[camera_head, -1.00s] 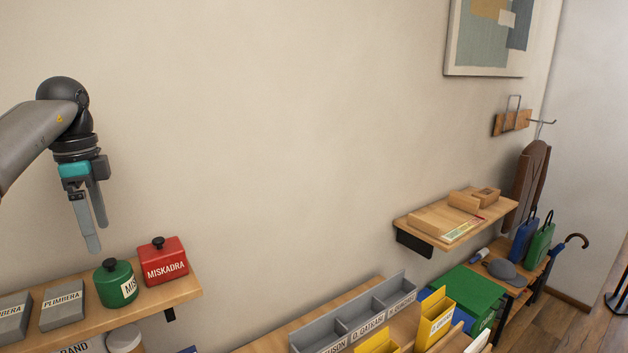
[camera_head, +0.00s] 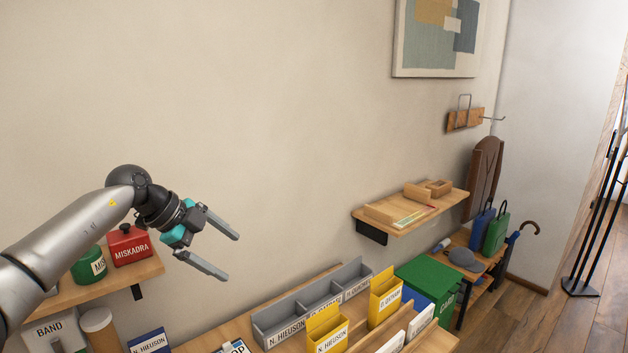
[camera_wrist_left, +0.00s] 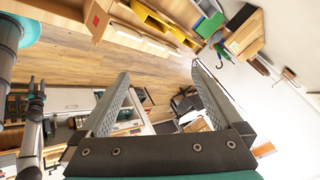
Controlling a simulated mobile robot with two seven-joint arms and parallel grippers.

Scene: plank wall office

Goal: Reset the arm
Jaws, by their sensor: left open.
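My left gripper (camera_head: 231,258) is in the head view, on an arm that comes in from the lower left. Its two grey fingers are spread apart with nothing between them. They point right and slightly down, in front of the bare wall and above the long desk. In the left wrist view the same open fingers (camera_wrist_left: 160,70) show, with floor and furniture far behind them.
A shelf at left holds a red MISKADRA box (camera_head: 129,246) and a green canister (camera_head: 89,265), partly behind my arm. Below the gripper are a grey sorter (camera_head: 262,322), yellow holders (camera_head: 327,330) and a green box (camera_head: 428,277). A wall shelf (camera_head: 440,205) is at right.

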